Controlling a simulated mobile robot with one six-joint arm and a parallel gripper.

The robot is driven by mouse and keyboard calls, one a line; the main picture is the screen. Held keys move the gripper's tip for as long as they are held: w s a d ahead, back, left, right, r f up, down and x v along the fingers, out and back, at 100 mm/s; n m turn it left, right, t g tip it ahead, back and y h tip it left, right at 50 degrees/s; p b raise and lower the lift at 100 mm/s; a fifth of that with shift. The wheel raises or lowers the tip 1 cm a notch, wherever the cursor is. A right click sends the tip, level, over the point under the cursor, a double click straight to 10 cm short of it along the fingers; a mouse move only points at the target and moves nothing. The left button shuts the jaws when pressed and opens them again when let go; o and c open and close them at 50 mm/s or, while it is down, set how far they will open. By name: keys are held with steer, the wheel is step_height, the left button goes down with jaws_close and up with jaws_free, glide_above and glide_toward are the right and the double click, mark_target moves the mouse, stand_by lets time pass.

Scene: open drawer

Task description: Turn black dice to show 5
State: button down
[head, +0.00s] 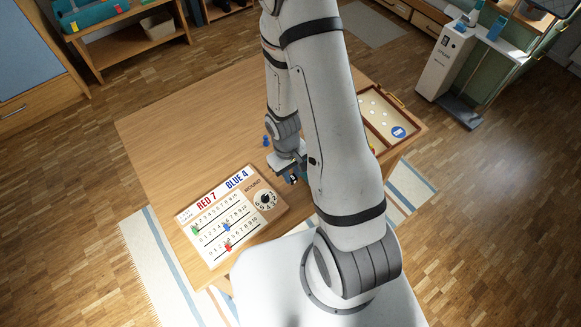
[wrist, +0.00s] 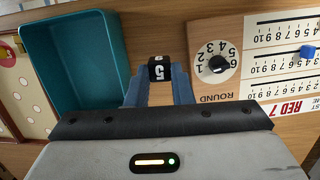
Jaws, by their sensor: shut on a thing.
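The black dice (wrist: 160,71) sits between the two blue fingertips of my gripper (wrist: 159,80) in the wrist view. A white 5 shows on the face turned toward the wrist camera. Another black face is seen edge-on beyond it, and its marking is not readable. My gripper is shut on the dice. In the head view my gripper (head: 291,178) is over the table, just right of the scoreboard. There the dice is too small and too covered to read. I cannot tell whether the dice touches the table.
The wooden scoreboard (head: 207,244) with a round dial (wrist: 217,66) lies close beside the gripper. A teal tray (wrist: 112,48) stands on the other side in the wrist view. A framed game board (head: 404,118) is at the table's right. The wooden table (head: 190,135) is clear at its far left.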

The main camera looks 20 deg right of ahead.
mark_target(292, 193)
steer(key=shift+f+b, duration=3.65)
steer(key=shift+f, duration=0.7)
steer(key=c, duration=1.2)
jaws_free()
steer(key=shift+r, duration=0.2)
steer(key=shift+w+a+r, duration=0.1)
steer(key=shift+w+r, duration=0.1)
steer(key=shift+r, duration=1.05)
steer(key=shift+w+a+r, duration=0.1)
steer(key=shift+w+r, duration=0.1)
steer(key=shift+r, duration=1)
steer(key=shift+w+r, duration=0.2)
steer(key=shift+r, duration=1.05)
